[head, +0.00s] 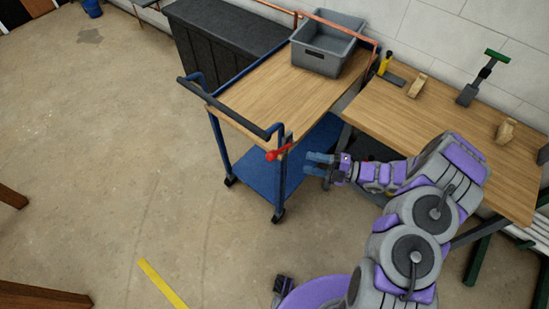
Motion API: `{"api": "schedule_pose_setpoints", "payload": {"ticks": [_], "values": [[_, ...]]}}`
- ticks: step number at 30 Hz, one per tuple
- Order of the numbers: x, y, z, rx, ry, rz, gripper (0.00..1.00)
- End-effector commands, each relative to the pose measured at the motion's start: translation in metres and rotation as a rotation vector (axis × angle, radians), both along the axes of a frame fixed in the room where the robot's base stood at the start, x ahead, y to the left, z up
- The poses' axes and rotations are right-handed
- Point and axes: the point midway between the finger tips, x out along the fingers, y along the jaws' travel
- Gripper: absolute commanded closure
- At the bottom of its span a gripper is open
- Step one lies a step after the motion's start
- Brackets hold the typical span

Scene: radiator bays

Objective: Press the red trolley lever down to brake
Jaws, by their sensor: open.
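The trolley (262,108) has a blue frame, a wooden top, a blue lower shelf (256,178) and a dark push handle at its near left end. The red lever (278,152) sits at the trolley's near right corner, just below the top. My gripper (308,164) is open and empty, with its blue-grey fingers pointing left toward the lever. In the picture it is a short way right of the lever and slightly lower; no contact is visible.
A grey bin (327,48) stands on the trolley's far end. A wooden workbench (440,125) with several tools and wooden blocks stands to the right. A dark cabinet (215,45) stands behind the trolley. A yellow strip (163,284) marks the floor.

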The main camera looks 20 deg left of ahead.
Motion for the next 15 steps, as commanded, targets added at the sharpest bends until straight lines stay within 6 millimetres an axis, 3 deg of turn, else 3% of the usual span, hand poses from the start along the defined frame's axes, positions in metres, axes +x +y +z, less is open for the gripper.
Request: {"api": "schedule_pose_setpoints", "payload": {"ticks": [3,8,15], "values": [[0.004,-0.005,-0.017,0.006,0.085,-0.040,0.54],[0.007,-0.001,-0.022,0.007,0.116,-0.054,0.54],[0.007,0.033,-0.022,0.007,0.113,-0.050,0.54]]}}
